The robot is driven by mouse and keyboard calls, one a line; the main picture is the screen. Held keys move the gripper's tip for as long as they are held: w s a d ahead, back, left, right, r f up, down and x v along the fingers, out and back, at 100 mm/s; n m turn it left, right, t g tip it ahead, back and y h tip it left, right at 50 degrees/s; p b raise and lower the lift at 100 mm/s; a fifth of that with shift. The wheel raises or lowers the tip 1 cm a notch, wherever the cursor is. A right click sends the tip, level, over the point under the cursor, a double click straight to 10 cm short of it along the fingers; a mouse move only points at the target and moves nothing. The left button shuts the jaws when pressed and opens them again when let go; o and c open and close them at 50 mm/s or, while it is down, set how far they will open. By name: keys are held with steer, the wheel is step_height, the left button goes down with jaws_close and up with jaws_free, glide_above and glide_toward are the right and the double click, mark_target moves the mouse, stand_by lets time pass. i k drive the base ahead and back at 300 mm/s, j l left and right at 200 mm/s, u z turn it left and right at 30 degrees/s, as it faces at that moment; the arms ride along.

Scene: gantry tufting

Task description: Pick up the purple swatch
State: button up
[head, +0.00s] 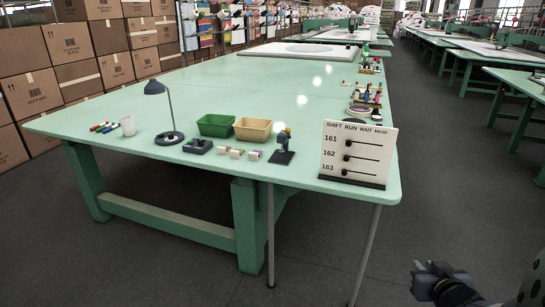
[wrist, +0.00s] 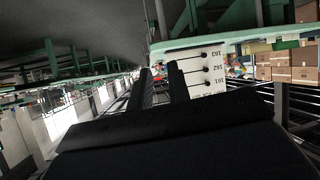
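I cannot make out a purple swatch in either view. Several small pale blocks (head: 237,153) with pinkish or reddish parts lie near the front edge of the green table, too small to tell apart. My gripper (head: 418,278) is at the lower right of the head view, off the table and well to the right of it. In the wrist view my gripper's two dark fingers (wrist: 162,78) stand apart with nothing between them.
Dark floor is clear.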

mark_target(254, 155)
steer(key=i+j, duration=0.25)
steer(key=j, duration=0.15)
steer(key=i+j+z, duration=0.15)
steer(key=j, duration=0.25)
steer(key=i+j, duration=0.25)
steer(key=j, duration=0.2)
steer(key=i+j+z, duration=0.1)
steer(key=j, duration=0.3)
steer(key=i+j+z, duration=0.1)
steer(key=i+j, duration=0.2)
steer(key=j, duration=0.15)
steer(key=i+j, duration=0.2)
steer(key=j, duration=0.3)
steer(key=i+j+z, duration=0.1)
steer(key=j, duration=0.35)
steer(key=i+j+z, duration=0.1)
steer(key=j, duration=0.35)
steer(key=i, duration=0.1)
